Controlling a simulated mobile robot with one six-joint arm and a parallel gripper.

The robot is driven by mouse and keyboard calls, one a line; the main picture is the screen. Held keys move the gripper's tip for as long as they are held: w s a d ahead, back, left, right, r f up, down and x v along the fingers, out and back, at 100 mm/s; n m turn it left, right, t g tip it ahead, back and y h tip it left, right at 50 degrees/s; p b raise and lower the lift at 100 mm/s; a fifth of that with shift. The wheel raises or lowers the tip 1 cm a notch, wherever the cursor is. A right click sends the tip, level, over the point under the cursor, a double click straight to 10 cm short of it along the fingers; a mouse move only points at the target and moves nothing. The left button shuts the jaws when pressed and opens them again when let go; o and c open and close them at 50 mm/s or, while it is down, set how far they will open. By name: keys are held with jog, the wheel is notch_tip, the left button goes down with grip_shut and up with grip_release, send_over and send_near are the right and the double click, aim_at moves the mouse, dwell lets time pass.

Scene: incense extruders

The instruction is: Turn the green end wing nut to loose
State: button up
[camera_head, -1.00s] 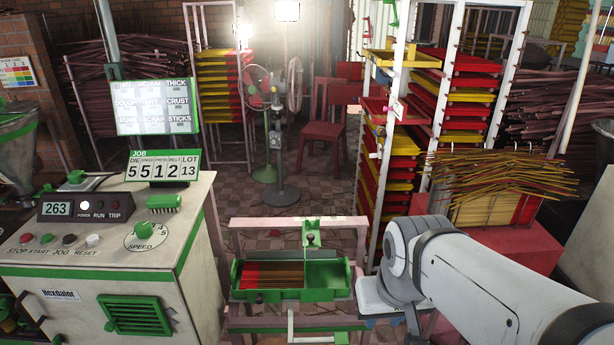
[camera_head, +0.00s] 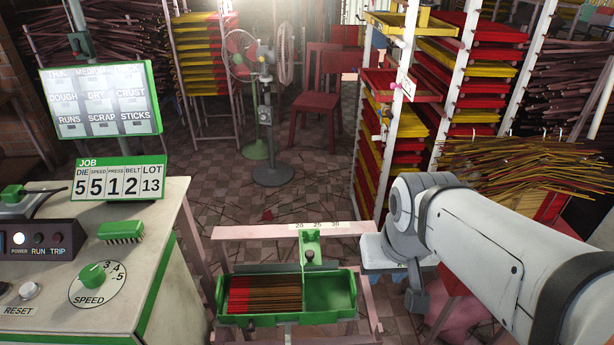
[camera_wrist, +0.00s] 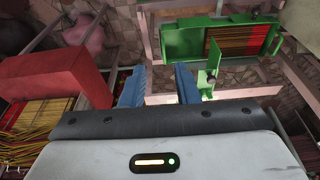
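A green tray (camera_head: 335,303) with bundled sticks (camera_head: 263,294) in its left part sits on a pinkish frame. A green upright bracket (camera_head: 310,238) stands at its divider, with a small dark knob (camera_head: 309,256) on its front that looks like the wing nut. In the wrist view, the knob (camera_wrist: 211,78) shows on the green bracket, just right of my gripper (camera_wrist: 159,72). My gripper's two blue fingers are apart with nothing between them, not touching the knob. In the head view, my arm hides most of the gripper. I cannot tell which way the nut is set.
A machine cabinet (camera_head: 165,275) with a green speed dial (camera_head: 93,275) stands at left. A white rack of red and yellow trays (camera_head: 480,83) rises behind my arm. A red block (camera_wrist: 60,72) with sticks shows at left in the wrist view. Floor (camera_head: 215,175) is open behind the tray.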

jog(key=w+a+m+g+y+p, duration=0.1)
jog(key=w+a+m+y+p, duration=0.15)
jog(key=w+m, duration=0.65)
jog(key=m+g+y+p, duration=0.2)
jog(key=m, duration=0.7)
send_near(311, 234)
jog(key=x, duration=0.7)
jog(key=shift+w+a+f, duration=0.15)
jog(key=shift+a+f, duration=0.1)
jog(key=shift+f, duration=0.05)
grip_shut()
